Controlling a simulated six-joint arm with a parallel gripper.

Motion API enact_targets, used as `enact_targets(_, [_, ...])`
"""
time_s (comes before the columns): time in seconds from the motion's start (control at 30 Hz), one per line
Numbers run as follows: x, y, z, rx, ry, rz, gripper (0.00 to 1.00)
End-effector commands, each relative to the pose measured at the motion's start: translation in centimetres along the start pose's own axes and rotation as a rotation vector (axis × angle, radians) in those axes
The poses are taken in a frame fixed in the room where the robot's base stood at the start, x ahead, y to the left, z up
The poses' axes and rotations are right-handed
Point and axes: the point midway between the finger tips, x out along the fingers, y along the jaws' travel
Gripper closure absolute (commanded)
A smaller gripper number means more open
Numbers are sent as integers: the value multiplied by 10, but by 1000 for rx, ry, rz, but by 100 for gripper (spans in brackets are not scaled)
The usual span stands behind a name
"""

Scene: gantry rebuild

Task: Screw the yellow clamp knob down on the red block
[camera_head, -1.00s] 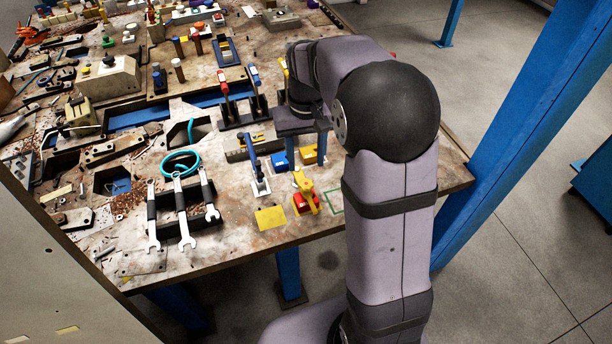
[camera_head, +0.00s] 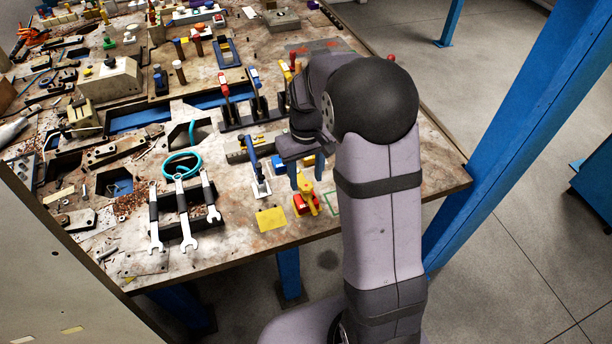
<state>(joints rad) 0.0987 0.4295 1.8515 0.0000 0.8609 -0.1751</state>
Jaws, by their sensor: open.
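The red block (camera_head: 299,208) sits near the front edge of the workbench, right of a yellow square. The yellow clamp knob (camera_head: 308,193) is on top of it, with a yellow arm reaching toward the front. My gripper (camera_head: 306,181) points down just above and behind the knob. Its two blue fingers are apart, with nothing seen between them. The picture is too small to tell whether a fingertip touches the knob. The gripper partly hides the knob's far side.
A blue-handled toggle clamp (camera_head: 257,172) stands close left of my gripper. A yellow square (camera_head: 271,218) lies left of the red block. Wrenches (camera_head: 184,215) lie farther left. A green outline (camera_head: 331,203) is bare at right.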

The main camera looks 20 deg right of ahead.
Motion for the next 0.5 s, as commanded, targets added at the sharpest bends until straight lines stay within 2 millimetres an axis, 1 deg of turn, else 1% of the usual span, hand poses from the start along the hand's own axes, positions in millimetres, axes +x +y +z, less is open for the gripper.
enact_targets(0.1, [9, 0, 0, 0, -2, 0, 56])
enact_targets(0.2, [13, 0, 0, 0, 0, 0, 56])
enact_targets(0.47, [15, 0, 0, 0, 0, 0, 56])
enact_targets(0.5, [14, 0, 0, 0, 0, 0, 61])
